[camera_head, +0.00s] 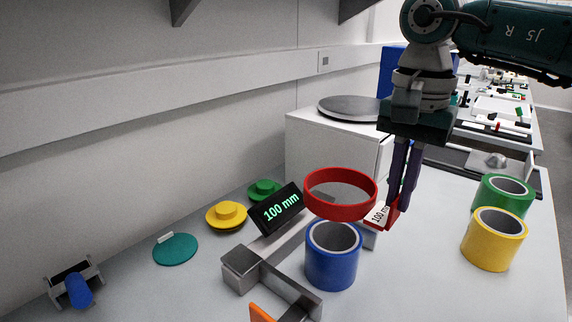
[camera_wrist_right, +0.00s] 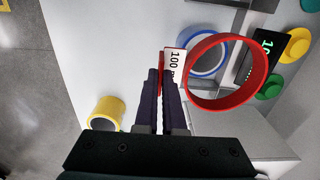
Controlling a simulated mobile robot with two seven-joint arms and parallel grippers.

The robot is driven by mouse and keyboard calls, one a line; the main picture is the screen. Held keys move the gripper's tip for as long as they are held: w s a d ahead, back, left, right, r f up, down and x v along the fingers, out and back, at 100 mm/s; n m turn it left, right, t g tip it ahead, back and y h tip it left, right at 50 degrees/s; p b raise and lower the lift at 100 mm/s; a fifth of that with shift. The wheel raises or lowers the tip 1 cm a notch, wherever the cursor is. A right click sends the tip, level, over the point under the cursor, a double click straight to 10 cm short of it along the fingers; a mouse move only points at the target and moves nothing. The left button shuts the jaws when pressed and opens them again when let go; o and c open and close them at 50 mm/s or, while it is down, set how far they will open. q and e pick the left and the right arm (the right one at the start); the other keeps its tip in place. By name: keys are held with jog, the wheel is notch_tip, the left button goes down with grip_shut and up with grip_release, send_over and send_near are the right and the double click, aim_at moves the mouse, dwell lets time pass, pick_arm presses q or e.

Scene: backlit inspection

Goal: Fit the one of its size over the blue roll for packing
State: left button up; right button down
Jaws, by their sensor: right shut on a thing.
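My right gripper (camera_head: 393,203) is shut on the tab of a red ring (camera_head: 340,213), and a white label reading "100 m…" shows beside the fingers. The ring is held in the air, roughly level. In the head view it overlaps the top of the blue roll (camera_head: 332,270), which stands upright and hollow on the table. In the right wrist view the ring (camera_wrist_right: 222,104) covers only part of the roll's rim, so the two look offset. The gap between them is hard to judge. My left gripper is not in view.
A grey measuring fixture (camera_head: 268,272) and a black display (camera_head: 280,209) reading "100 mm" stand left of the roll. Yellow (camera_head: 492,245) and green (camera_head: 515,192) rolls stand right. Yellow (camera_head: 226,216), green (camera_head: 264,190) and teal (camera_head: 175,250) discs lie left. A white box (camera_head: 330,150) stands behind.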

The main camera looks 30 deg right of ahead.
aim_at(392, 225)
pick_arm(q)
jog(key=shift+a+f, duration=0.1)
pick_arm(e)
jog(key=shift+f+b, duration=0.15)
jog(key=shift+b, duration=0.15)
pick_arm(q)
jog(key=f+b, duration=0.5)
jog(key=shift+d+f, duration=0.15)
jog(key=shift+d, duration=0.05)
pick_arm(e)
notch_tip(392, 225, down, 6)
jog(key=shift+r, duration=0.25)
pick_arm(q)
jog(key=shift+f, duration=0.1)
pick_arm(e)
jog(key=shift+f, duration=0.15)
